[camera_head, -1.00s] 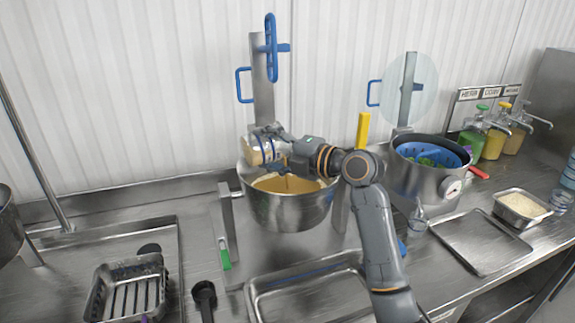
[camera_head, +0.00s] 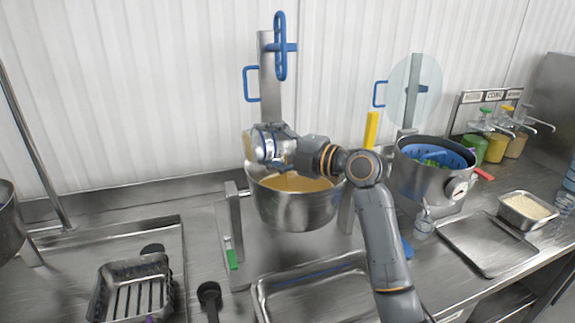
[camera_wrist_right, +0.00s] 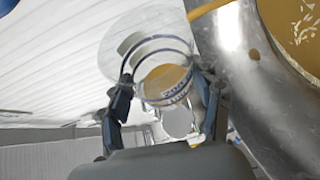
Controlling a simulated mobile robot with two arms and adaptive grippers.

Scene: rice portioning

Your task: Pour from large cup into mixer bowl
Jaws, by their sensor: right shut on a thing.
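The mixer bowl (camera_head: 296,212) is a large steel bowl with yellow-tan contents, standing left of centre in the head view. Its steel rim and wall also show at the right of the right wrist view (camera_wrist_right: 236,40). The large cup (camera_head: 262,142) is clear with dark blue bands and holds tan contents. It lies tilted over the bowl's back left rim. In the right wrist view the cup (camera_wrist_right: 150,52) sits between my fingers. My right gripper (camera_head: 284,152) is shut on the cup; its fingers also show in the wrist view (camera_wrist_right: 163,100). My left gripper is not in view.
A second steel pot (camera_head: 425,185) with a blue insert stands to the right. An empty tray (camera_head: 490,243) and a rice-filled pan (camera_head: 528,210) lie further right. A dark slotted basket (camera_head: 133,290) is at front left. Pump bottles (camera_head: 495,147) stand at back right.

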